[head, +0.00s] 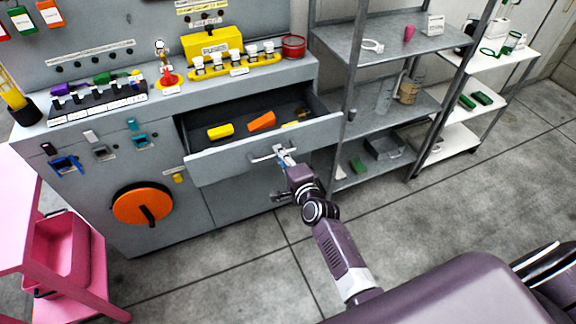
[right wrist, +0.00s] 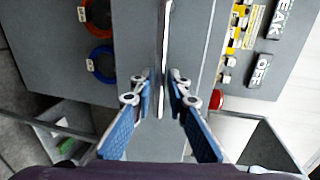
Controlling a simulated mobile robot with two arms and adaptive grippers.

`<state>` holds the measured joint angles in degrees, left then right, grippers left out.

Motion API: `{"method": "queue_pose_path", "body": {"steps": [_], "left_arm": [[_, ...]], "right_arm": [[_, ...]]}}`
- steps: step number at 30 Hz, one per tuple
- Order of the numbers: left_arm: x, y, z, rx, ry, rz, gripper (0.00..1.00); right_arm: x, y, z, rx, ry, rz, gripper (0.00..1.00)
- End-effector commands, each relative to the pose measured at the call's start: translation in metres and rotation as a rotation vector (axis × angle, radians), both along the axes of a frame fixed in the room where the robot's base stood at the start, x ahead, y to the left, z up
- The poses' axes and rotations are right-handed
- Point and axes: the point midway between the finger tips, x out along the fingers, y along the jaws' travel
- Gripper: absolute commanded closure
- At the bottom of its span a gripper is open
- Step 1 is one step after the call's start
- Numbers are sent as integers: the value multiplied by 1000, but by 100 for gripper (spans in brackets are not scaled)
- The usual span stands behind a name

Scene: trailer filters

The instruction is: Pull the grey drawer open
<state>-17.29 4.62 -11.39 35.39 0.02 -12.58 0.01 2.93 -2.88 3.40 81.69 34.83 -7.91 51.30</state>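The grey drawer (head: 262,148) is pulled out of the grey workbench cabinet in the head view, its inside showing. In it lie a yellow block (head: 220,131), an orange block (head: 262,121) and a partly hidden yellowish piece. My right gripper (head: 283,153) is at the handle on the drawer's front. In the right wrist view the fingers (right wrist: 162,84) stand on either side of the thin handle bar (right wrist: 164,50), with narrow gaps showing beside it. The fingers look open around the bar. My left gripper is in neither view.
Grey shelves (head: 392,105) stand close to the right of the cabinet. An orange rotary knob (head: 143,203) is on the cabinet front, lower left. A pink cart (head: 75,250) stands at the left. The floor before the cabinet is clear.

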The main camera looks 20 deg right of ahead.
Motion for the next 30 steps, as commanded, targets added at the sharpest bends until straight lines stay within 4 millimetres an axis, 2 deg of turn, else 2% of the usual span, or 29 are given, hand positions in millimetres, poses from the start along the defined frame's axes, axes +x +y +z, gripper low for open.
{"method": "queue_pose_path", "body": {"steps": [15, 21, 30], "left_arm": [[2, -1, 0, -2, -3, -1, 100], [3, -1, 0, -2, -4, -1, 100], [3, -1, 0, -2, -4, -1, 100]], "right_arm": [[-88, -3, 16, 0, 4, -1, 85], [-106, -4, 21, -1, 3, 0, 85], [-109, -4, 22, -1, 2, 1, 85]]}}
